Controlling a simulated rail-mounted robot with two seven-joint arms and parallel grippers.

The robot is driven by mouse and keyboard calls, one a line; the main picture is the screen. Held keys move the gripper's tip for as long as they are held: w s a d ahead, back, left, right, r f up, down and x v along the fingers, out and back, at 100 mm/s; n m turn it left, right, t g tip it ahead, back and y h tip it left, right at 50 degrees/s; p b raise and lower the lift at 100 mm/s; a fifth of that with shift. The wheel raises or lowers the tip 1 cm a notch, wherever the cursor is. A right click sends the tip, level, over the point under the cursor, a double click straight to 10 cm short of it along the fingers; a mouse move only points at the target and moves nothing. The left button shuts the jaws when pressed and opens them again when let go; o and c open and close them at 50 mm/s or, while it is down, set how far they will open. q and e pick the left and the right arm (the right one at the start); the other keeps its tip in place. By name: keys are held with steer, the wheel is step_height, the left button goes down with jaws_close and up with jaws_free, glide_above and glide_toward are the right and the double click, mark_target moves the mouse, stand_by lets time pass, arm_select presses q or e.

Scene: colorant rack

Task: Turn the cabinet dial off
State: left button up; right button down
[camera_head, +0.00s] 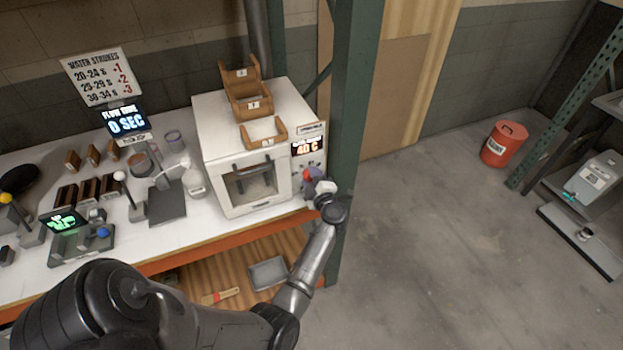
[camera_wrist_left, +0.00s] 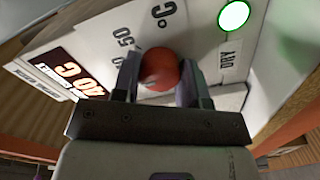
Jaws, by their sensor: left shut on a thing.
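The white cabinet (camera_head: 226,120) stands on the bench and has a window door on its front. Its display (camera_head: 309,147) reads 40 C; the display also shows in the left wrist view (camera_wrist_left: 72,72). The red dial (camera_wrist_left: 159,69) is round and sits on the cabinet's panel, with "50" and "°C" printed near it. My left gripper (camera_wrist_left: 160,80) is shut on the red dial, one finger on each side. In the head view the gripper (camera_head: 314,180) is at the cabinet's right front side and largely covers the dial. My right gripper is not in view.
A green rack post (camera_head: 350,120) rises just right of the cabinet. Wooden bins (camera_head: 247,102) sit on top of the cabinet. Open floor lies to the right.

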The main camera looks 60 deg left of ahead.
arm_select(q)
steer(key=n+b, duration=0.1)
steer(key=n, duration=0.2)
steer(key=shift+n, duration=0.3)
steer(key=n+b, duration=0.1)
steer(key=n, duration=0.2)
steer(key=shift+n+b, duration=0.3)
steer(key=n+b, duration=0.2)
steer(key=n, duration=0.1)
steer(key=shift+n, duration=0.3)
steer(key=shift+r+n+b, duration=0.1)
steer(key=shift+n+b, duration=0.95)
steer(key=shift+n, duration=0.75)
steer(key=o, duration=0.9)
